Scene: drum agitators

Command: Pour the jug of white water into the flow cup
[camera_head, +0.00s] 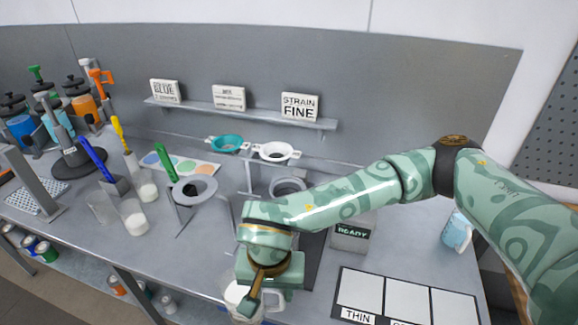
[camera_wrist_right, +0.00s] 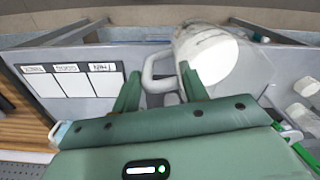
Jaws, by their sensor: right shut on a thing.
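My right gripper (camera_head: 254,292) is low at the bench's front edge. In the right wrist view its fingers (camera_wrist_right: 158,92) are shut on the handle of a jug (camera_wrist_right: 185,48). The jug is pale and clear-walled, with white liquid inside. In the head view the jug (camera_head: 240,300) is partly hidden behind the gripper. A round grey cup-like ring on a stand (camera_head: 288,186), perhaps the flow cup, is behind my forearm and partly covered by it. Another grey ring (camera_head: 206,185) stands to its left. I cannot tell which is the flow cup. My left gripper is not in view.
Teal (camera_head: 228,143) and white strainers (camera_head: 277,152) hang at the back, below a shelf of signs. Beakers with white liquid (camera_head: 135,218) stand left. A READY block (camera_head: 351,234), a labelled card (camera_head: 405,298) and a light blue mug (camera_head: 457,232) are right.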

